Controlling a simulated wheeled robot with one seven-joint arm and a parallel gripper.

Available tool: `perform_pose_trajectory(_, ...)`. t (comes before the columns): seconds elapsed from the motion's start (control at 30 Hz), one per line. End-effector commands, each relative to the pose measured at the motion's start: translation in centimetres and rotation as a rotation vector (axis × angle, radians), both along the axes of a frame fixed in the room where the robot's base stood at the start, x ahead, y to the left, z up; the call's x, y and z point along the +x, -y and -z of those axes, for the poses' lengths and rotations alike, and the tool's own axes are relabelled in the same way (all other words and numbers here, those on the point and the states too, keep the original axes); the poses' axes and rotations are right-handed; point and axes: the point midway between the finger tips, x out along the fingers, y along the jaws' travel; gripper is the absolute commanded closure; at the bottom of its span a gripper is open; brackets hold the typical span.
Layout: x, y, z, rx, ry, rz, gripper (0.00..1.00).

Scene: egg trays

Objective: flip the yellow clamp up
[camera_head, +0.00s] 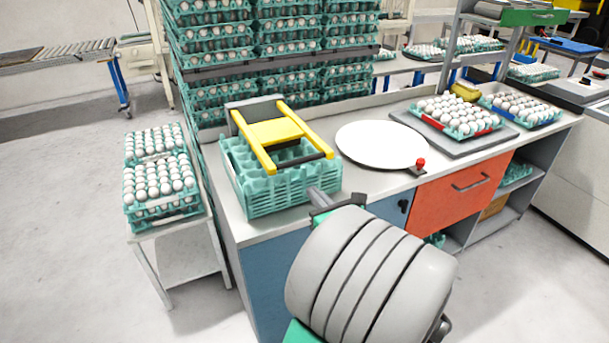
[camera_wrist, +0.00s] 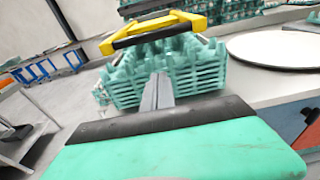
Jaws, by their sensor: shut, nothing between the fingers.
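The yellow clamp (camera_head: 274,132) is a frame with two side bars, a cross plate and a dark front bar. It lies over the top of a stack of empty teal egg trays (camera_head: 281,193) on the counter. Its hinged end is at a grey block at the back left. In the wrist view the clamp (camera_wrist: 156,27) and the tray stack (camera_wrist: 205,68) are ahead of my gripper (camera_wrist: 158,80). My gripper is shut and empty. In the head view my gripper (camera_head: 320,200) is in front of the stack, near its lower right corner; contact cannot be told.
A white round plate (camera_head: 381,145) is on the counter right of the stack, with a red knob beside it. Trays of eggs (camera_head: 459,129) sit further right. A side table with egg trays (camera_head: 160,184) stands left. Tall tray stacks (camera_head: 275,50) stand behind.

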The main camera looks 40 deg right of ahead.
Motion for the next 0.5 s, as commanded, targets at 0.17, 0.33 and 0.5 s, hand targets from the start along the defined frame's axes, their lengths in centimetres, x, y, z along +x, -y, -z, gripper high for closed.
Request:
perform_pose_trajectory(0.17, 4.0, 0.9, 0.7, -0.002, -0.004, -0.009, 1.00)
perform_pose_trajectory(0.33, 6.9, 1.9, 0.3, -0.006, -0.002, -0.005, 1.00)
perform_pose_trajectory(0.5, 6.1, 1.8, -2.3, -0.006, -0.002, -0.001, 1.00)
